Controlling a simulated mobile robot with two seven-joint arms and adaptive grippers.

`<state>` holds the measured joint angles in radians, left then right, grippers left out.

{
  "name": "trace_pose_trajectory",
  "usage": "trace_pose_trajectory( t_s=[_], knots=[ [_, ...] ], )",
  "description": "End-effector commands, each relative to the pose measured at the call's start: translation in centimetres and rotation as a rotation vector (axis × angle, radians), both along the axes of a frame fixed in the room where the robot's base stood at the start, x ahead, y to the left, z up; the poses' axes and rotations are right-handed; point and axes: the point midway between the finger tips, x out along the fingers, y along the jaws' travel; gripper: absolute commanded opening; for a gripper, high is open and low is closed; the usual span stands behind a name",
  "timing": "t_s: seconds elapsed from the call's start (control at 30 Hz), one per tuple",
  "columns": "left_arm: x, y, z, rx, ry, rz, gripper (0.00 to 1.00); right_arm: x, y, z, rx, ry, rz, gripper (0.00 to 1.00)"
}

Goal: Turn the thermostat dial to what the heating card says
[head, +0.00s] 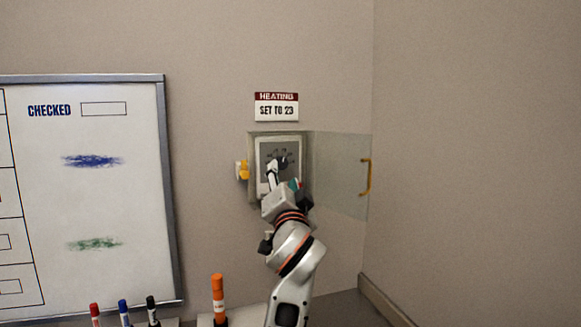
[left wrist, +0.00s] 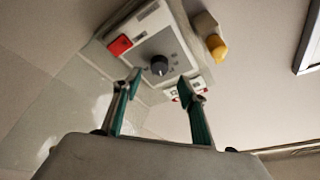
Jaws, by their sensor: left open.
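The heating card (head: 276,107) on the wall reads "HEATING SET TO 23". Below it is the thermostat (head: 263,149), in a shallow case whose clear door (head: 335,172) stands open to the right. In the left wrist view, the dark round dial (left wrist: 159,65) sits on the thermostat's grey face (left wrist: 180,49). My left gripper (head: 283,172) is in front of the thermostat and partly hides it. In the left wrist view, its fingers (left wrist: 158,86) are spread and empty, with the dial just beyond the tips. The dial's setting is too small to read. My right gripper is not in view.
The door's yellow handle (head: 366,177) sticks out on the right. A yellow fitting (head: 243,170) is left of the case. A whiteboard (head: 120,205) hangs at left. Several markers, including an orange one (head: 218,297), stand below. The right wall (head: 480,150) is bare.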

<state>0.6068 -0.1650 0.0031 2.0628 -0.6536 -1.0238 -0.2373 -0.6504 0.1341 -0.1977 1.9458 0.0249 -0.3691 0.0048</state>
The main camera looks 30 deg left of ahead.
Motion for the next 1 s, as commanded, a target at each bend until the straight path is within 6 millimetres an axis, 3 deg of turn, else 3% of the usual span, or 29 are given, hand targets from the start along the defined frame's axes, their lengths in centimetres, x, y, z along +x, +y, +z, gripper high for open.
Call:
trace_pose_trajectory(
  t_s=[0.3,0.73,0.87,0.9,1.0],
  knots=[
    [3.5,2.7,1.5,0.003,0.000,-0.001,0.42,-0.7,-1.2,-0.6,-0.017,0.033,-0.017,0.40],
    [4.3,3.3,1.5,0.000,0.000,-0.003,0.42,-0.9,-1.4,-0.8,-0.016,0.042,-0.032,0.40],
    [4.3,3.3,1.5,0.000,0.000,-0.003,0.08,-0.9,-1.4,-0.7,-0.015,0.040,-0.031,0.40],
    [4.3,3.3,1.5,0.000,0.000,-0.003,0.03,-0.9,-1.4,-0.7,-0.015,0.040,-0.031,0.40],
    [4.3,3.3,1.5,0.000,0.000,-0.003,0.03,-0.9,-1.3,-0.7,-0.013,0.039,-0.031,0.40]
  ],
)
